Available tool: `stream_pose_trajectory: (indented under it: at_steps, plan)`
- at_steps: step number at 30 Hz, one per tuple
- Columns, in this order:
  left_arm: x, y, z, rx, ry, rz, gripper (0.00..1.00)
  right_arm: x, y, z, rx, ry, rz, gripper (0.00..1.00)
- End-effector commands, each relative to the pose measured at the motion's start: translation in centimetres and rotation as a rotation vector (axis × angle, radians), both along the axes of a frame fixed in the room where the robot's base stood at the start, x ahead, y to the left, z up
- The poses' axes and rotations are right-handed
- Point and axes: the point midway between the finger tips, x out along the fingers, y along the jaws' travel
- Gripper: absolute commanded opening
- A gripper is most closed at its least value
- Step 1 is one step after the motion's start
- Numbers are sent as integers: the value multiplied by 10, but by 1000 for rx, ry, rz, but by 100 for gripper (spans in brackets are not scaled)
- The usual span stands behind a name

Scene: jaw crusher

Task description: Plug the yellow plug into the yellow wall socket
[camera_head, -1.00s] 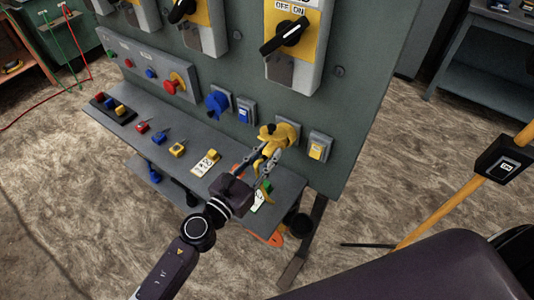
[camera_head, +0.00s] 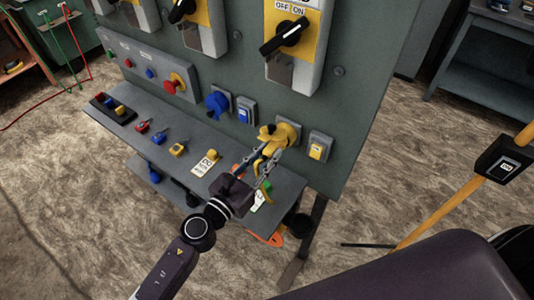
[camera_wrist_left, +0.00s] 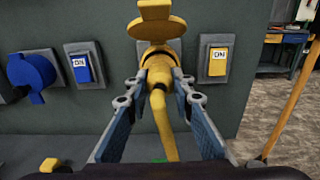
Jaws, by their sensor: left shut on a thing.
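My left gripper (camera_head: 258,167) is shut on the yellow plug (camera_head: 268,149), in front of the panel. The plug also shows in the left wrist view (camera_wrist_left: 157,75) between the two fingers, with its yellow cable hanging down. The yellow wall socket (camera_head: 287,133) is on the panel right behind the plug, its round yellow lid (camera_wrist_left: 153,25) raised above the plug. The plug's front end meets the socket opening in both views; how deep it sits cannot be told. My right gripper does not show.
A blue socket (camera_head: 217,103) and a blue switch (camera_head: 246,109) are left of the yellow socket. A yellow switch (camera_head: 319,146) is close on its right. A grey shelf (camera_head: 193,141) below holds padlocks and tags.

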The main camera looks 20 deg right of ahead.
Motion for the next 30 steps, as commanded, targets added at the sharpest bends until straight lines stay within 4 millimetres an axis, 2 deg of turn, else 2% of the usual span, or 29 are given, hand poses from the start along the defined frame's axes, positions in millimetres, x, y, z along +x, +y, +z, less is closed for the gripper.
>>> stream_pose_trajectory:
  at_steps: [26, 27, 30]
  plan:
    - [6, -8, 1, -2, -1, 0, 1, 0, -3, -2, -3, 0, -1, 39]
    - [6, -8, 1, -1, -1, 0, 24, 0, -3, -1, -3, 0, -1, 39]
    - [6, -8, 0, -1, -1, 0, 35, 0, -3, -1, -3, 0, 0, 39]
